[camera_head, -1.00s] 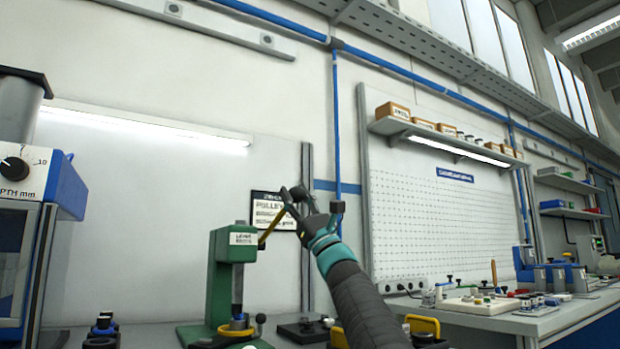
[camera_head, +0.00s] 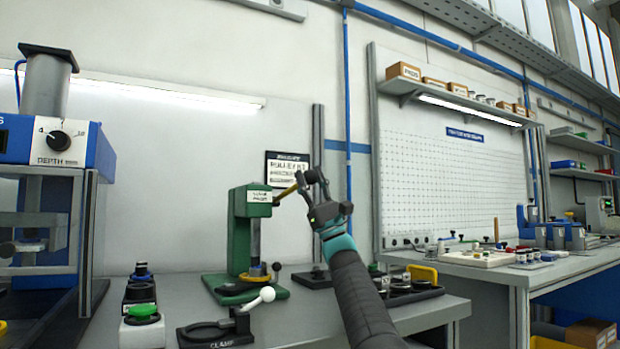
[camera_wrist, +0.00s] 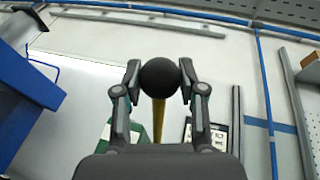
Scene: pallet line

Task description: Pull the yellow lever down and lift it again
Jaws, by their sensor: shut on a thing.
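The yellow lever (camera_head: 287,192) sticks out to the right and upward from the head of a green press (camera_head: 240,235) on the bench. In the wrist view the lever (camera_wrist: 158,122) ends in a black ball knob (camera_wrist: 159,77). My gripper (camera_head: 311,177) is at the lever's upper end. In the wrist view my gripper (camera_wrist: 160,82) has one finger on each side of the knob, shut on it. The press stands upright, with a yellow ring at the foot of its ram.
A blue machine (camera_head: 50,150) with a depth dial stands at the left. A green button box (camera_head: 142,325) and a clamp with a white ball handle (camera_head: 267,294) stand in front of the press. A sign (camera_head: 288,170) hangs behind the lever. A second bench (camera_head: 500,270) is at the right.

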